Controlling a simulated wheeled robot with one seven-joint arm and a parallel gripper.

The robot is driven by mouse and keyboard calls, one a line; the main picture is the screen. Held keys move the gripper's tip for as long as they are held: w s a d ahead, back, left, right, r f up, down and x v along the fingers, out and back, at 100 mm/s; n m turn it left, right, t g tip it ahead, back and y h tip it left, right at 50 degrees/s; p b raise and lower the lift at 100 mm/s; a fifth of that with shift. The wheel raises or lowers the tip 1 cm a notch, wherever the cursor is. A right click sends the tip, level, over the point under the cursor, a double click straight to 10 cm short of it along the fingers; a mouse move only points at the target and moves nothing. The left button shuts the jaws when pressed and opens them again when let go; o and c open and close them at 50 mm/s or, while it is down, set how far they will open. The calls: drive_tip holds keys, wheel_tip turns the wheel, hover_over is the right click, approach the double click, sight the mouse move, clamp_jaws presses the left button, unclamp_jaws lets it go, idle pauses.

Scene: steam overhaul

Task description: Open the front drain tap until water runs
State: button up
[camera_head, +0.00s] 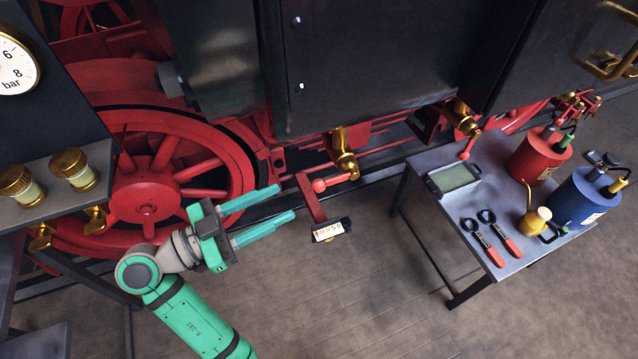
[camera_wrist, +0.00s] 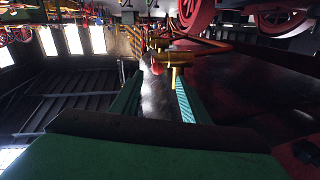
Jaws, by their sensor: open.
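A brass drain tap (camera_head: 343,156) hangs below the dark cylinder casing near the middle of the head view. A red lever runs left from its lower end to a red ball knob (camera_head: 319,186). A second brass tap (camera_head: 461,118) with a red knob (camera_head: 464,156) is farther right; I cannot tell which is the front one. My gripper (camera_head: 285,202) is open and empty, left of the nearer knob and apart from it, its fingers pointing right. In the wrist view a brass tap (camera_wrist: 175,60) and red knob (camera_wrist: 157,69) show ahead between my fingers (camera_wrist: 159,80).
A red bracket (camera_head: 311,200) with a label plate (camera_head: 328,231) stands close by my fingertips. A large red wheel (camera_head: 145,190) is behind my gripper. A grey table (camera_head: 445,225) with tools and cans stands right. The floor (camera_head: 350,290) between is clear.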

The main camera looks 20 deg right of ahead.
sight(319, 186)
drive_tip(key=shift+m+g, duration=0.3)
drive_tip(key=d, duration=0.7)
drive_tip(key=w+d, duration=0.1)
drive_tip(key=d, duration=0.2)
drive_tip(key=shift+w+d+r, duration=0.1)
drive_tip(key=shift+d+r, duration=0.1)
drive_tip(key=shift+r, duration=0.05)
drive_tip(key=shift+c, duration=0.7)
clamp_jaws()
